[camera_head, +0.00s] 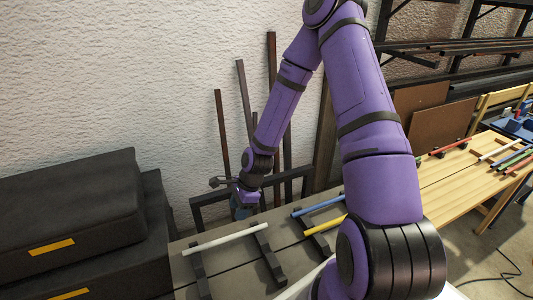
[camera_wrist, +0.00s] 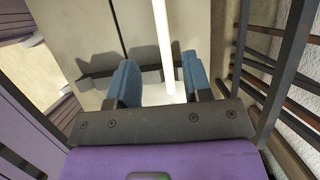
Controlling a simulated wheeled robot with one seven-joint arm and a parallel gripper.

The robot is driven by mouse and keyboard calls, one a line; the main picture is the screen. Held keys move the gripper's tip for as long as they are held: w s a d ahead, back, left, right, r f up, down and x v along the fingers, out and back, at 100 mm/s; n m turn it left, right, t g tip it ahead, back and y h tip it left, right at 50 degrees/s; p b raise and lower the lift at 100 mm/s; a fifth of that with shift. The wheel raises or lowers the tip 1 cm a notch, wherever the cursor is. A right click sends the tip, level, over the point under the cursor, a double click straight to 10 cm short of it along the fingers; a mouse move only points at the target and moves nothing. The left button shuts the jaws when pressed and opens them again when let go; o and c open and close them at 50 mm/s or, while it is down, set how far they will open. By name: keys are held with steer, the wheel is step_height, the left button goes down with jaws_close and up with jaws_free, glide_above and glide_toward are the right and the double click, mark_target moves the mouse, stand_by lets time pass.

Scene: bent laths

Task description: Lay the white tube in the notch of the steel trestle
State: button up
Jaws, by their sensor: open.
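The white tube (camera_head: 225,239) lies across a pair of dark, low supports, (camera_head: 201,275) and (camera_head: 269,257), on the near bench. In the wrist view the white tube (camera_wrist: 162,35) runs away from me, its near part between my two blue fingers. My gripper (camera_head: 243,208) is open and points down, just behind the tube's right part in the head view; it also shows in the wrist view (camera_wrist: 161,85). The fingers stand apart on either side of the tube, and I cannot tell whether they touch it. I cannot tell which support is the steel trestle.
A blue rod (camera_head: 318,206) and a yellow rod (camera_head: 325,224) rest on other dark supports to the right, partly hidden by my arm. Black cases (camera_head: 70,205) stand at the left. Dark upright bars (camera_head: 222,130) lean at the wall. A wooden table (camera_head: 450,185) with several rods is at right.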

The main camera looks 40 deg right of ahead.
steer(key=s+d+r+n+t+h, duration=0.15)
steer(key=r+n, duration=0.45)
steer(key=r, duration=0.7)
steer(key=s+d+r+n+h, duration=0.25)
steer(key=r+n, duration=0.25)
steer(key=r, duration=0.8)
steer(key=s+a+r+n+t, duration=0.1)
steer(key=s+r+n+t, duration=0.2)
steer(key=s+r+n, duration=0.6)
steer(key=s+r, duration=0.7)
steer(key=s, duration=0.2)
steer(key=shift+a+r, duration=0.35)
steer(key=shift+r, duration=0.05)
